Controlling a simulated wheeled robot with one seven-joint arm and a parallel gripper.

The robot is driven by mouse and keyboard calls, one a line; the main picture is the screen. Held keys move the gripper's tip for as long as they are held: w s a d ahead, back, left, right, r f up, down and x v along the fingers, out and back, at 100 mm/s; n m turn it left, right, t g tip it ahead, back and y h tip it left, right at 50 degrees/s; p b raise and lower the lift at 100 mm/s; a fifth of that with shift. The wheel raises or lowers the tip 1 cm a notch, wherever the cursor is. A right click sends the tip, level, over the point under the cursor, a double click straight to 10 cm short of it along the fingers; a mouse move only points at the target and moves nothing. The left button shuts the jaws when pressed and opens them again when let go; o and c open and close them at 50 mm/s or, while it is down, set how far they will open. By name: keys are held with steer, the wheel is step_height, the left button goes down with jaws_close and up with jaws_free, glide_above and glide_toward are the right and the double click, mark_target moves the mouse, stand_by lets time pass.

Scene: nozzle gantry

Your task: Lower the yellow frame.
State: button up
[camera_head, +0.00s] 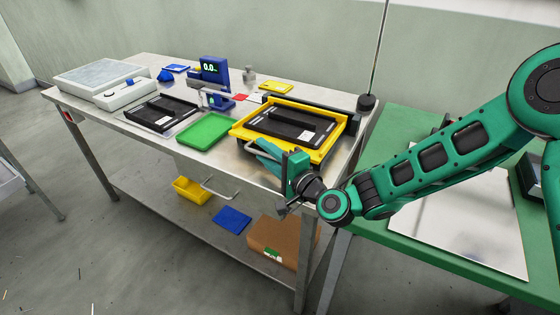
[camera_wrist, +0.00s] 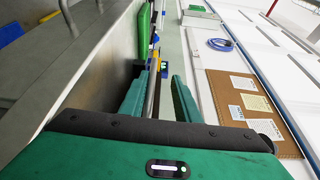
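The yellow frame (camera_head: 333,144) is at the right end of the metal bench, around a black tray (camera_head: 290,125) with a white label. It looks roughly level; its height above the bench is hard to tell. My gripper (camera_head: 258,148) is at the frame's front edge, fingers pointing towards it. In the wrist view my gripper (camera_wrist: 160,95) has its green fingers apart. A thin yellow and grey edge (camera_wrist: 154,75), likely the frame, shows between them, nearer the left finger with a gap to the right one. Contact cannot be made out.
A green tray (camera_head: 205,131) and another black tray (camera_head: 161,113) lie to the left. A blue device with a display (camera_head: 213,72) stands behind. A dark bar and thin upright pole (camera_head: 380,45) are behind the frame. A green table (camera_head: 398,150) adjoins at right.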

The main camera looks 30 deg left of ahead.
steer(key=v, duration=0.8)
steer(key=shift+d, duration=0.2)
steer(key=shift+s+d, duration=0.15)
steer(key=shift+d, duration=0.25)
